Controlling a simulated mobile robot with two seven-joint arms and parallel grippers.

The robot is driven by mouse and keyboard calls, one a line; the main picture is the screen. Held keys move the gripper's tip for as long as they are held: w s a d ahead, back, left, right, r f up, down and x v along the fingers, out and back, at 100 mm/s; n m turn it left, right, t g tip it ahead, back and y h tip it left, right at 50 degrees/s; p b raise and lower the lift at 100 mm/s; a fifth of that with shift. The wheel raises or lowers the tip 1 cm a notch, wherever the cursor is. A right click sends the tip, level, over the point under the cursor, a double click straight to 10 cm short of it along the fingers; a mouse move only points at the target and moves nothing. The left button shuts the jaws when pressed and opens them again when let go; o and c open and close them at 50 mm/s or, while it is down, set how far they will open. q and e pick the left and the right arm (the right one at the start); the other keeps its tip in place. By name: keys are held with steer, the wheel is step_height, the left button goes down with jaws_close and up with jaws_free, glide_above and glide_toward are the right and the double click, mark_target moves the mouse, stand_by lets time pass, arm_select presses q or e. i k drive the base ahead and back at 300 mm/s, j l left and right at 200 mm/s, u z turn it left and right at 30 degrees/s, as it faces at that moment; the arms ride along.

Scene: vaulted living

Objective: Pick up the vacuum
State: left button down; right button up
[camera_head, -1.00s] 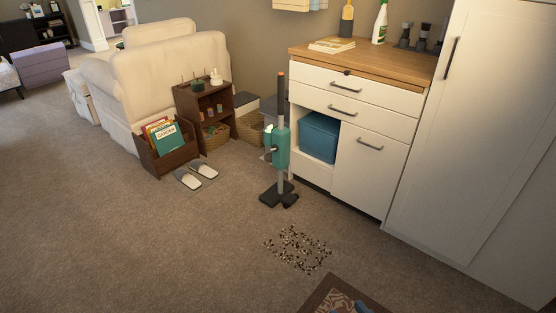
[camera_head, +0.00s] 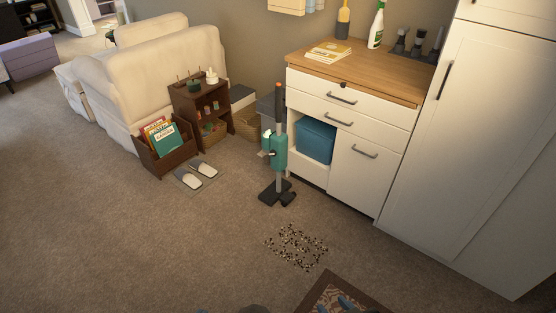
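The vacuum (camera_head: 279,152) is an upright stick type with a teal body, a grey tube, a dark handle with an orange tip and a black floor head. It stands upright on the carpet in front of the white cabinet's left edge. Blue parts that look like my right gripper (camera_head: 340,304) show at the bottom edge over the rug, well apart from the vacuum. Most of this gripper is cut off, so its opening is unclear. A tiny blue bit at the bottom edge, left of centre, may be my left gripper (camera_head: 203,311). Neither gripper touches the vacuum.
Scattered dark and pale crumbs (camera_head: 296,246) lie in front of the vacuum. A patterned rug (camera_head: 318,290) is at the bottom. The white cabinet (camera_head: 362,175) stands right behind the vacuum. Slippers (camera_head: 188,181), a magazine box (camera_head: 170,160) and a cream sofa (camera_head: 170,80) are left. Carpet at lower left is clear.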

mark_target(278, 190)
steer(key=i+j+z, duration=0.1)
steer(key=i+j, duration=0.2)
steer(key=i+j+z, duration=0.15)
steer(key=i+j, duration=0.15)
steer(key=i, duration=0.25)
steer(key=i+j+z, duration=0.1)
steer(key=i+j, duration=0.3)
steer(key=i+j+z, duration=0.15)
steer(key=i+j, duration=0.2)
steer(key=i+j+z, duration=0.1)
steer(key=i+j, duration=0.25)
steer(key=j, duration=0.15)
steer(key=i+j+z, duration=0.15)
steer(key=i+j, duration=0.2)
steer(key=i+j+z, duration=0.1)
steer(key=i+j, duration=0.2)
steer(key=j, duration=0.3)
steer(key=i+j+z, duration=0.15)
steer(key=i+j, duration=0.15)
steer(key=j, duration=0.25)
